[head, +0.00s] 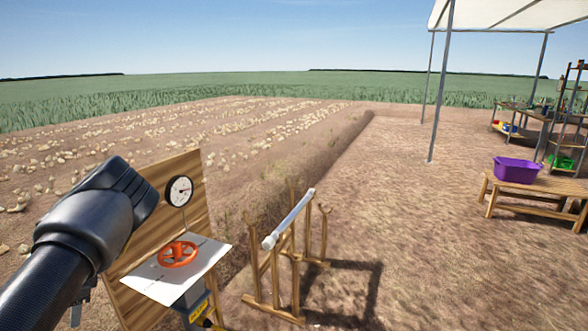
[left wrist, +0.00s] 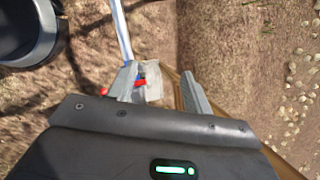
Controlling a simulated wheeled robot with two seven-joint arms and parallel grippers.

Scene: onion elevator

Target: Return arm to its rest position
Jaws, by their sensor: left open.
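My left arm comes in from the left in the head view, its dark links beside a wooden panel (head: 150,203). My left gripper shows in the left wrist view (left wrist: 160,88), with its two grey fingers apart and nothing held between them. The panel carries a round dial gauge (head: 179,191). A small red part shows near the left finger in the wrist view, too small to name surely. My right gripper is in neither view.
A grey pipe (head: 288,220) rests on a wooden stand (head: 296,282) right of the panel. A purple crate (head: 517,170) stands on a wooden bench (head: 500,190) at right, near shelves and a white canopy (head: 510,14). Bare soil lies open between stand and bench.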

